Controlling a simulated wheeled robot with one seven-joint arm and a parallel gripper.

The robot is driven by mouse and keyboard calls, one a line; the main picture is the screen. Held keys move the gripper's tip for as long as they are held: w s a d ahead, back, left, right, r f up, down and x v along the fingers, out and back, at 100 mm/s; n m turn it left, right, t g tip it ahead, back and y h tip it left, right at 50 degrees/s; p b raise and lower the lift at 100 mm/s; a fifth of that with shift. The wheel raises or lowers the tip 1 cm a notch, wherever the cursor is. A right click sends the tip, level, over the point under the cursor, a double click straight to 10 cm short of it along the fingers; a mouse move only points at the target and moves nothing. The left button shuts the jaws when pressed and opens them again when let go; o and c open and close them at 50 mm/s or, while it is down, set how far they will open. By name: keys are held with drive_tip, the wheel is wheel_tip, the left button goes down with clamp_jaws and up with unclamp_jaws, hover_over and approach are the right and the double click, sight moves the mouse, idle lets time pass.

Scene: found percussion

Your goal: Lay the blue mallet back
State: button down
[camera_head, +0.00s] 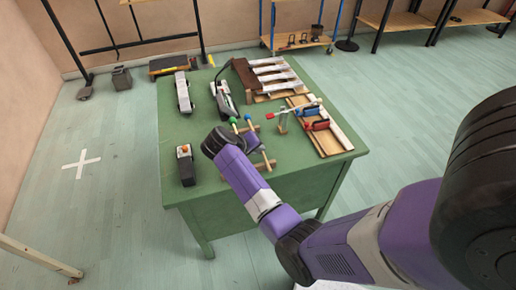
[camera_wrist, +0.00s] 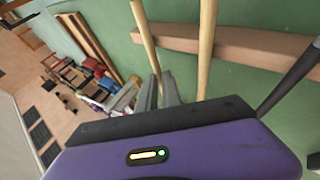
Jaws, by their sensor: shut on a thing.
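The blue mallet's head (camera_head: 247,117) shows just beyond my gripper in the head view, close to the far bar of a wooden rest. In the wrist view a pale wooden handle (camera_wrist: 144,35), seemingly the blue mallet's, runs down between my gripper's fingers (camera_wrist: 164,92), which are shut on it. It crosses near the end of the rest's bar (camera_wrist: 250,48); I cannot tell whether it touches. The green mallet's head (camera_head: 233,121) is just to the left. A second pale handle (camera_wrist: 206,40), apparently the green mallet's, crosses the bar. My wrist hides much of the rest.
On the green table (camera_head: 175,130), a black block with an orange top (camera_head: 185,165) stands left. A wooden tray (camera_head: 331,143) with red and blue pieces lies right.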

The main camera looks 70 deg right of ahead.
drive_tip(key=c, duration=1.5)
unclamp_jaws()
drive_tip(key=shift+o, duration=0.2)
drive_tip(key=shift+v, duration=3.9)
